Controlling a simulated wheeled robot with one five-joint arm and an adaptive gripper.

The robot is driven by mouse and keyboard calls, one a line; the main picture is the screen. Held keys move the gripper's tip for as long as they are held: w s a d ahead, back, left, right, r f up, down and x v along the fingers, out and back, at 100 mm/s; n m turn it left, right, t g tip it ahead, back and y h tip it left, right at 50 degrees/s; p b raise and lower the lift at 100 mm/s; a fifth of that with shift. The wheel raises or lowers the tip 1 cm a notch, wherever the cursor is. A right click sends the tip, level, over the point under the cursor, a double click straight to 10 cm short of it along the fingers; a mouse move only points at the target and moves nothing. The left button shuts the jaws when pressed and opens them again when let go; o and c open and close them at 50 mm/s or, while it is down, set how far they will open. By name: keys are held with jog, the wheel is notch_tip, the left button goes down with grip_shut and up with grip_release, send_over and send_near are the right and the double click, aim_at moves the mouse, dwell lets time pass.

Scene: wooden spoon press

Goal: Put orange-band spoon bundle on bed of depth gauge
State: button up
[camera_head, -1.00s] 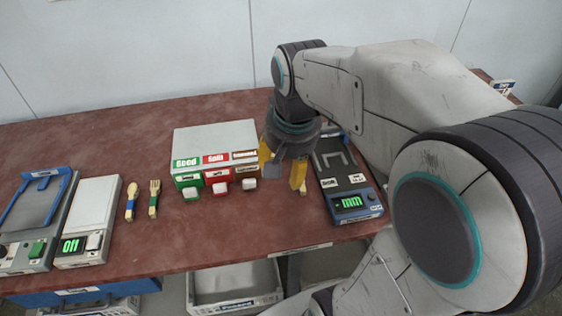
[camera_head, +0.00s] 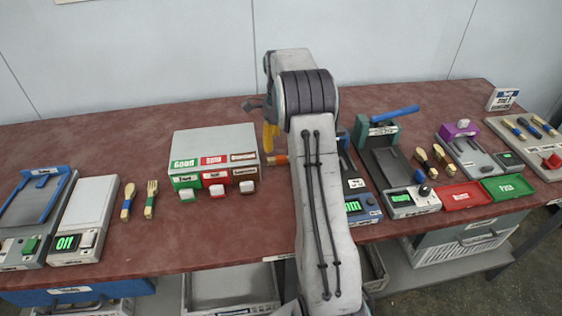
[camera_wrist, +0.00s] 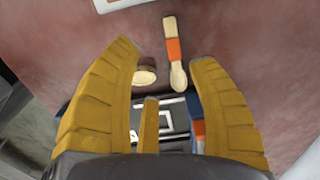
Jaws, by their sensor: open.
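The orange-band spoon bundle (camera_head: 277,160) lies on the table just right of the labelled box, partly hidden by my arm. In the wrist view it shows as a pale wooden spoon with an orange band (camera_wrist: 173,48), between and beyond my fingertips, apart from them. A short round-ended wooden piece lies beside it. My gripper (camera_wrist: 165,54) is open and empty above the table; in the head view its yellow finger (camera_head: 270,137) shows beside my arm. The depth gauge (camera_head: 362,206), with a green "mm" display, stands right of my arm, which hides much of its bed.
A grey box (camera_head: 215,142) with green, red and brown labels stands left of the gripper. A green press (camera_head: 378,133) with a blue lever stands to the right. Blue- and green-banded utensils (camera_head: 127,203) lie at left. Table behind the box is clear.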

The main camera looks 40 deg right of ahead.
aim_at(279, 159)
jog(key=shift+w+d+f+m, duration=0.15)
jog(key=shift+d+f+m, duration=0.05)
jog(key=shift+f, duration=0.35)
jog(key=shift+w+d+f+m, duration=0.1)
jog(key=shift+d+f+m, duration=0.1)
jog(key=shift+f, duration=0.35)
jog(key=shift+w+a+f, duration=0.1)
jog(key=shift+w+f, duration=0.1)
jog(key=shift+f, duration=1.45)
jog(key=shift+w+f, duration=0.2)
jog(key=shift+f, duration=1.45)
jog(key=shift+c, duration=0.2)
jog(key=c, duration=1)
grip_shut()
jog(key=shift+r, duration=0.1)
jog(key=shift+r, duration=0.9)
notch_tip(279, 159, up, 2)
jog(key=shift+r, duration=0.15)
jog(key=s+d+r, duration=0.6)
jog(key=s, duration=0.3)
jog(key=shift+s+d+r+b, duration=0.25)
jog(key=shift+d+r+b, duration=0.1)
jog(key=shift+r+b, duration=0.05)
